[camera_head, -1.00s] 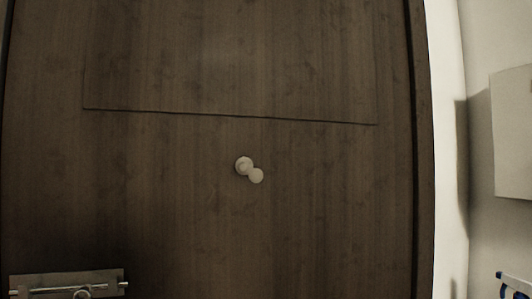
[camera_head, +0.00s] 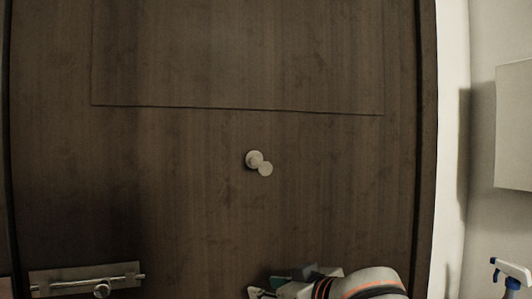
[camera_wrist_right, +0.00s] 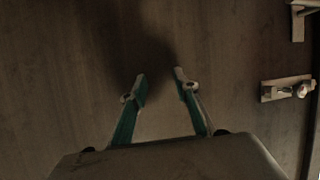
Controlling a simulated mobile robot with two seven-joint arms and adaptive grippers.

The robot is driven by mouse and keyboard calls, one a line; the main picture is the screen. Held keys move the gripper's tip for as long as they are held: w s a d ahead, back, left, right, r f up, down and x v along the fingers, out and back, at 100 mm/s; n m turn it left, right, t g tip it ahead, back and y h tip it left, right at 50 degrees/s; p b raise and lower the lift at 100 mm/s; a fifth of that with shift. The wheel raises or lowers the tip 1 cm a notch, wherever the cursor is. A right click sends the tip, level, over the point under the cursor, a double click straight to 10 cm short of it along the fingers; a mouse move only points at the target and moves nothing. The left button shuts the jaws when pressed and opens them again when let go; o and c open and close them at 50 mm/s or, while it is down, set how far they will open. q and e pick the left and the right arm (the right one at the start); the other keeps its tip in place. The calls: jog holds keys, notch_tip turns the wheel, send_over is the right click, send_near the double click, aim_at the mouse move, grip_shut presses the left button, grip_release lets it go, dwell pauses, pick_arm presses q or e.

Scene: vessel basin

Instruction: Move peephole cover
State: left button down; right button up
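The peephole (camera_head: 254,159) is a small pale round fitting on the dark wooden door (camera_head: 180,200). Its cover (camera_head: 265,169), a small pale disc, sits at the lower right of the peephole and overlaps its edge. My right gripper (camera_head: 268,290) is at the bottom edge of the head view, below the peephole and apart from it. In the right wrist view the right gripper (camera_wrist_right: 160,84) has its two teal fingers spread with nothing between them, facing the door wood. The peephole is not in the wrist view. My left gripper is not in view.
A metal slide bolt (camera_head: 88,280) is at the door's lower left. A door handle plate (camera_wrist_right: 286,88) shows at the right of the wrist view. A wall box (camera_head: 514,125) and a spray bottle (camera_head: 512,276) are at the right. The door around the peephole is clear.

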jog(key=s+a+r, duration=0.2)
jog(key=a+r, duration=0.1)
jog(key=r, duration=1.1)
jog(key=m+t+h, duration=0.1)
jog(key=m+h, duration=0.2)
jog(key=m, duration=0.1)
send_near(255, 160)
jog(key=p+x, duration=0.1)
jog(key=x, duration=0.5)
jog(key=shift+w+a+f+p, duration=0.1)
jog(key=shift+w+a+p, duration=0.05)
jog(key=shift+w+p, duration=0.2)
jog(key=shift+w+a+f, duration=0.15)
jog(key=shift+w+f, duration=0.1)
jog(key=shift+w, duration=0.15)
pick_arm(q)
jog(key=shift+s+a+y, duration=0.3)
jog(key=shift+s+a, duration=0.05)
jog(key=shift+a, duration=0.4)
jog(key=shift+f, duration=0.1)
pick_arm(e)
grip_shut()
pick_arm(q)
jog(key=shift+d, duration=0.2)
